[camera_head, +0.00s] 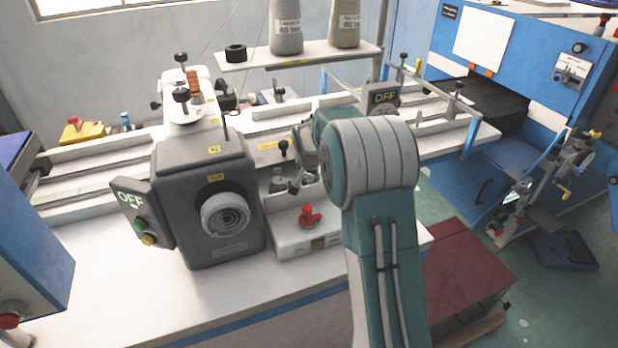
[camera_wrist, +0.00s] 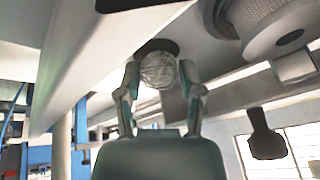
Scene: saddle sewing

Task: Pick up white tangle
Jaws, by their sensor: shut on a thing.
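The white tangle (camera_wrist: 158,71) is a round ball of pale thread, seen in the wrist view between the fingers of my gripper (camera_wrist: 158,84). The two fingers press on it from left and right, so my gripper is shut on it. A dark round shape lies right behind the tangle. I cannot tell whether the tangle still touches what is behind it. In the head view my arm's big grey and teal joint stands in front, and I cannot make out the tangle there.
A dark grey machine head (camera_head: 205,195) with an OFF panel (camera_head: 140,212) stands left of my arm. A red knob (camera_head: 310,215) sits on the white base. Thread cones (camera_head: 286,28) stand on a shelf behind. A blue machine (camera_head: 500,60) is at the right, a dark red box (camera_head: 465,265) below it.

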